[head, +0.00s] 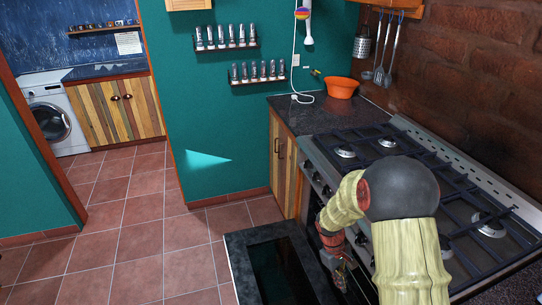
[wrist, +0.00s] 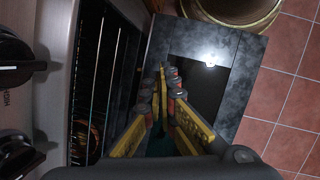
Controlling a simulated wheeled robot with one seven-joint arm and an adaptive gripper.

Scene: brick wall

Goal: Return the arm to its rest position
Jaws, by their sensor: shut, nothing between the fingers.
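My arm, with yellow-green links and a dark round joint, reaches in from the lower right in the head view. My gripper (head: 343,270) hangs low in front of the stove, partly hidden by my arm. In the wrist view my gripper (wrist: 161,80) has its yellow fingers drawn together, with nothing between them. The lowered oven door (head: 240,268), a dark frame with a glass pane, lies beside and below it. The oven door also shows behind the fingers in the wrist view (wrist: 225,50).
The stove (head: 385,150) stands close under my arm. The open oven cavity (wrist: 105,60) with racks is left of the fingers, and stove knobs (wrist: 15,50) are at the far left. An orange bowl (head: 341,87) sits on the counter. Tiled floor (head: 135,235) is clear at left.

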